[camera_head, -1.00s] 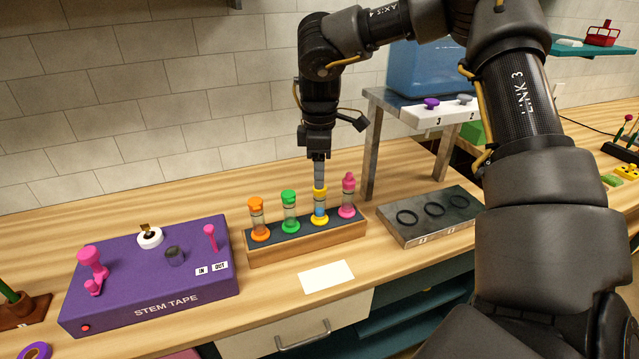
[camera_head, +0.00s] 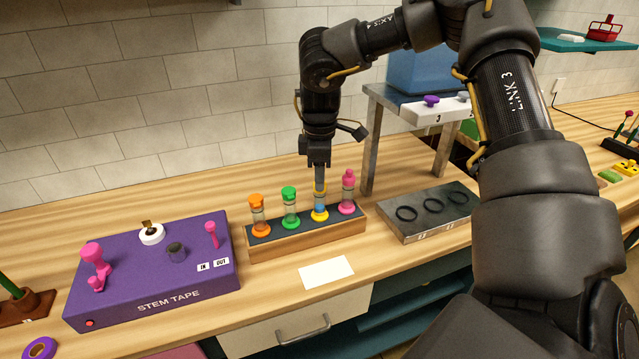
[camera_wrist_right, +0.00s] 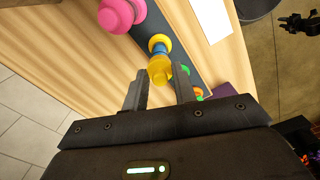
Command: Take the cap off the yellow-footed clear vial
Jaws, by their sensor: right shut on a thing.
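The yellow-footed clear vial (camera_head: 320,209) stands upright in the wooden rack (camera_head: 310,239), between the green-capped and pink-capped vials. Blue shows inside it. My right gripper (camera_head: 319,186) points straight down over it, shut on its yellow cap, which the fingers partly hide. The right wrist view shows the yellow cap (camera_wrist_right: 160,69) between the two fingertips (camera_wrist_right: 160,74), with the yellow foot (camera_wrist_right: 158,43) beyond it. The cap appears to sit on the vial's top; I see no clear gap. My left gripper is not in view.
Close neighbours in the rack are the pink vial (camera_head: 347,190), the green vial (camera_head: 290,208) and the orange vial (camera_head: 258,214). A purple stem tape box (camera_head: 150,285) stands left; a grey tray with rings (camera_head: 428,222) lies right. A white card (camera_head: 326,272) lies in front.

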